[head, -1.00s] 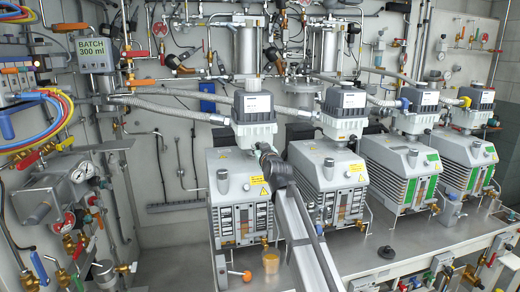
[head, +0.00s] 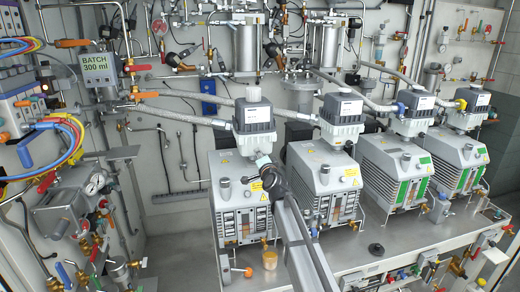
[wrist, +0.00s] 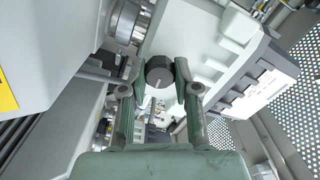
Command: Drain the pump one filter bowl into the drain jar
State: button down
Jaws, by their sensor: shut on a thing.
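Pump one, taken as the leftmost grey pump (head: 228,180), carries a grey and white filter housing (head: 253,116). My gripper (head: 264,162) is just below this housing, seen small and partly hidden by its own arm. In the wrist view, the two green fingers of my gripper (wrist: 159,76) are shut on a dark round knob (wrist: 159,69) with a pale mark on its face. The pale housing (wrist: 195,45) is behind and beside the knob. A small jar with amber contents (head: 270,258), apparently the drain jar, stands on the bench at the pump's foot, below my arm. The bowl's liquid level cannot be made out.
An orange knob (head: 248,272) is left of the jar. More pumps (head: 325,180) stand close on the right. A ribbed hose (head: 185,116) runs to the housing from the left.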

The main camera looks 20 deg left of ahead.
jog(key=c, duration=0.8)
grip_release()
jog(key=shift+b, duration=0.35)
jog(key=shift+s+d, duration=0.1)
jog(key=shift+v, duration=0.85)
jog(key=v, duration=0.6)
